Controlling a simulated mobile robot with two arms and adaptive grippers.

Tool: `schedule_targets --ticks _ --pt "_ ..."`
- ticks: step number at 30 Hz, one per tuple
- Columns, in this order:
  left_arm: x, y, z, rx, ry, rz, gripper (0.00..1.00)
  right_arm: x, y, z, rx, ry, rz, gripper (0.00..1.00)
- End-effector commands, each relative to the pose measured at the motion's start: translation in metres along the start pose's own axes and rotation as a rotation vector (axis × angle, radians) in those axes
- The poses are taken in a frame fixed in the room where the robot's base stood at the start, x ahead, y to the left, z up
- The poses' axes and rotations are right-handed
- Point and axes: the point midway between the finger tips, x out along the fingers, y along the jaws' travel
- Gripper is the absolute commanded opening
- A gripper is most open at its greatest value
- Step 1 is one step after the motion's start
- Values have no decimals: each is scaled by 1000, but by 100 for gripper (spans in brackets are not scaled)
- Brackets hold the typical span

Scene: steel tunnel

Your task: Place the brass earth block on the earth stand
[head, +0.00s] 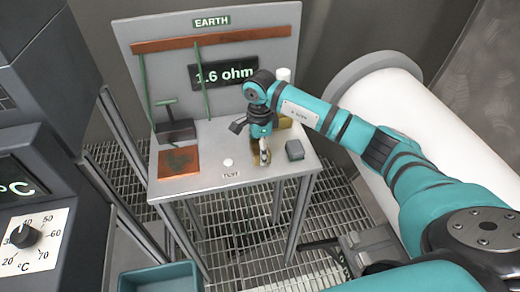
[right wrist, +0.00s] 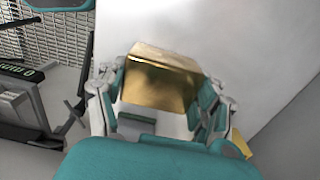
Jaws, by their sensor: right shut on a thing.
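The brass earth block (right wrist: 160,75) is a gold-coloured box, held between the two fingers of my right gripper (right wrist: 160,100) in the right wrist view. I cannot tell whether the block touches the top. The stand has an upright back panel marked EARTH (head: 211,21). A flat copper plate (head: 178,162) lies on the top, left of the gripper. My left gripper is not in view.
A display reading 1.6 ohm (head: 222,75) hangs on the panel. A dark clamp (head: 175,128) stands behind the copper plate. A white button (head: 228,162) is between plate and gripper. A small grey-green block (head: 294,150) is right of the gripper. A teal bin (head: 160,277) sits below.

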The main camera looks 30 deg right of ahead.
Motion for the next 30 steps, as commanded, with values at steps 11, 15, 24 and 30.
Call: schedule_targets --ticks 11,15,24,30 --pt "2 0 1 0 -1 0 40 3 0 0 0 0 0 92" --pt "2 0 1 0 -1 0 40 3 0 0 0 0 0 92" --pt "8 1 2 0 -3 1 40 -24 -1 0 0 -2 -6 92" --pt "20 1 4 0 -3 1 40 -68 -1 0 0 -1 -7 92"
